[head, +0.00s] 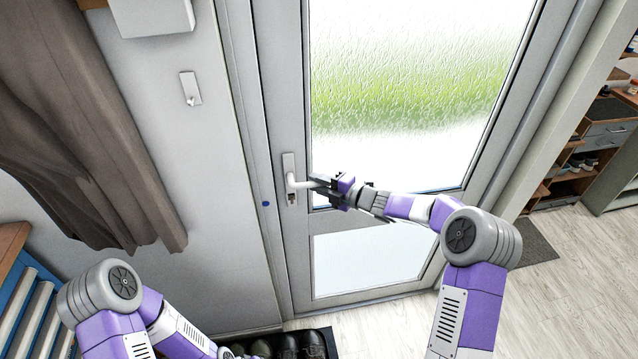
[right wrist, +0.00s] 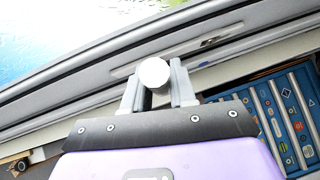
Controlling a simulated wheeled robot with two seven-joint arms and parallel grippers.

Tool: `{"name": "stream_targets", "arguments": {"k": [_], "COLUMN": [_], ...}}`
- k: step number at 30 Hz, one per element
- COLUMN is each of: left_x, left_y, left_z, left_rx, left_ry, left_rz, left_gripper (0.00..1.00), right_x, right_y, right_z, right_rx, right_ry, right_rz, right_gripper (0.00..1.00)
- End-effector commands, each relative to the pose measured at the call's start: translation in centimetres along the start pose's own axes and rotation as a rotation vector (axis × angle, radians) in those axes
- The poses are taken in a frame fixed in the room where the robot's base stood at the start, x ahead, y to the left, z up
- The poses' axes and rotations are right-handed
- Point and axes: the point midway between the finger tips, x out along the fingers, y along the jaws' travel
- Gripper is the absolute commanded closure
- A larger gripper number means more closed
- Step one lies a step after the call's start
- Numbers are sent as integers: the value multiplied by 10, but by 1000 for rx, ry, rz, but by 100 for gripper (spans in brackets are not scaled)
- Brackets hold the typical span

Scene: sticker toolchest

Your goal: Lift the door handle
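The door handle (head: 299,184) is a pale lever on a tall plate at the left edge of a glazed door (head: 384,262). Its lever points right and looks about level. My right gripper (head: 318,184) is at the free end of the lever. In the right wrist view, the round white end of the handle (right wrist: 154,72) sits between the two grey fingers of my right gripper (right wrist: 156,82), which appear closed against its sides. The fingers hide part of the lever. My left arm shows at the lower left, but its gripper is out of view.
A brown curtain (head: 85,120) hangs at the left, and a white wall with a small switch (head: 191,88) lies beside the door frame. A shoe tray (head: 330,343) is on the floor below.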

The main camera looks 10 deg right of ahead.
Motion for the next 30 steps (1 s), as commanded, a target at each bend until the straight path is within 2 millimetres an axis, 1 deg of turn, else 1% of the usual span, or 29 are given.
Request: {"name": "stream_targets", "arguments": {"k": [1, 2, 11, 17, 20, 26, 30], "left_x": [0, 0, 0, -6, -11, -29, -42], "left_y": [0, 0, 0, 2, 4, 11, 16], "left_z": [0, 0, 0, 0, 1, 1, 2], "left_rx": [0, 0, 0, 0, 0, 0, 0], "left_ry": [0, 0, 0, 0, 0, 0, 0], "left_rz": [0, 0, 0, 0, 0, 0, 0], "left_gripper": [72, 72, 72, 72, 72, 72, 72], "right_x": [0, 0, 0, -1, -1, -3, -13], "right_y": [0, 0, 0, 6, 11, 24, 33], "right_z": [0, 0, 0, -1, -2, -5, -1], "right_rx": [0, 0, -2, -35, -70, -171, -249], "right_ry": [0, 0, -1, -9, -19, -52, -95], "right_rz": [0, 0, -2, -33, -67, -169, -250], "right_gripper": [96, 100, 100, 100, 100, 100, 100]}}
